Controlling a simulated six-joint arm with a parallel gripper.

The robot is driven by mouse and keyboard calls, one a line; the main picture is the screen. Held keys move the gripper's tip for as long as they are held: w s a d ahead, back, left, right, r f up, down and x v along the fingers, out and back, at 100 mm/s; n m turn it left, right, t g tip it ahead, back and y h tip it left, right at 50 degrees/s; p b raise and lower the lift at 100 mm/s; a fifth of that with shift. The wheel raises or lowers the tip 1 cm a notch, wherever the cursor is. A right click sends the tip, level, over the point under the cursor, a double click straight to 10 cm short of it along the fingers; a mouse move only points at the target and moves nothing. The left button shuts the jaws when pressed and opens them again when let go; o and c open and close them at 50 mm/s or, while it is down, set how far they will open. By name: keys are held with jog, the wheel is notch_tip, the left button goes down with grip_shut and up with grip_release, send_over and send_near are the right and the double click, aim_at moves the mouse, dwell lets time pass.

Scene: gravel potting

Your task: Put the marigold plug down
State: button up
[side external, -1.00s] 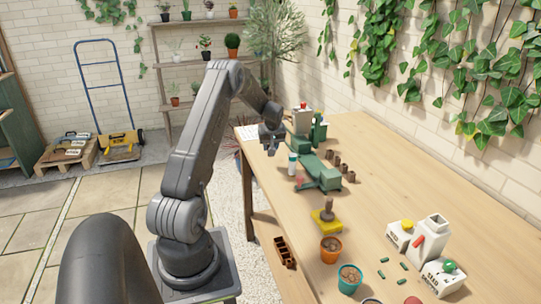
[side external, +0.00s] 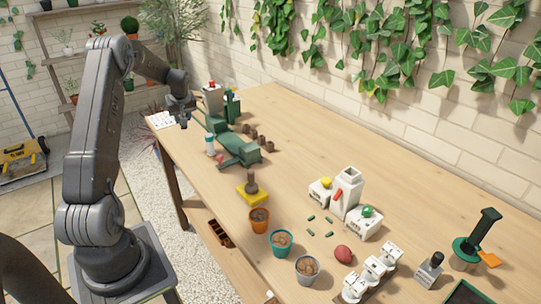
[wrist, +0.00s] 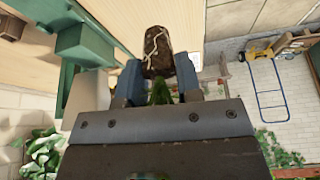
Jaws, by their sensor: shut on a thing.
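The marigold plug shows in the wrist view as a dark brown soil cylinder with pale roots (wrist: 157,45), its green top between the fingers. My gripper (wrist: 157,80) is shut on it, with one blue-grey finger on each side. The soil end points away from the palm. In the side view my gripper (side external: 183,121) hangs over the far left end of the table, beside the green machine (side external: 238,149). The plug is too small to make out there, and I cannot tell its height above the surface.
A white sheet or tray (side external: 162,119) lies at the table's far left corner. Larger pots (side external: 259,221) line the front edge. The table's back right is clear.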

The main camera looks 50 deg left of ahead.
notch_tip(320, 180, up, 6)
jog(key=shift+r, duration=0.1)
jog(key=shift+w+d, duration=0.45)
jog(key=shift+w, duration=0.1)
jog(key=w+d+m+t+h, duration=0.1)
jog(key=w+d+m+t, duration=0.1)
jog(key=w+d+m, duration=0.7)
jog(key=w+d+m+t+h, duration=0.1)
jog(key=w+d+m+h, duration=0.15)
jog(key=w+d, duration=1.1)
jog(key=shift+m+y, duration=0.25)
jog(key=shift+y, duration=0.1)
jog(key=w+d+f, duration=0.1)
jog(key=d+f, duration=0.3)
jog(key=w+d+f, duration=0.2)
jog(key=d+f, duration=0.2)
jog(key=w+d+f, duration=0.1)
jog(key=d+f, duration=0.3)
jog(key=shift+w+d+f, duration=0.15)
jog(key=shift+w+d, duration=0.05)
jog(key=shift+d, duration=0.15)
jog(key=shift+f+t, duration=0.3)
jog(key=shift+f, duration=1.6)
jog(key=shift+f, duration=0.15)
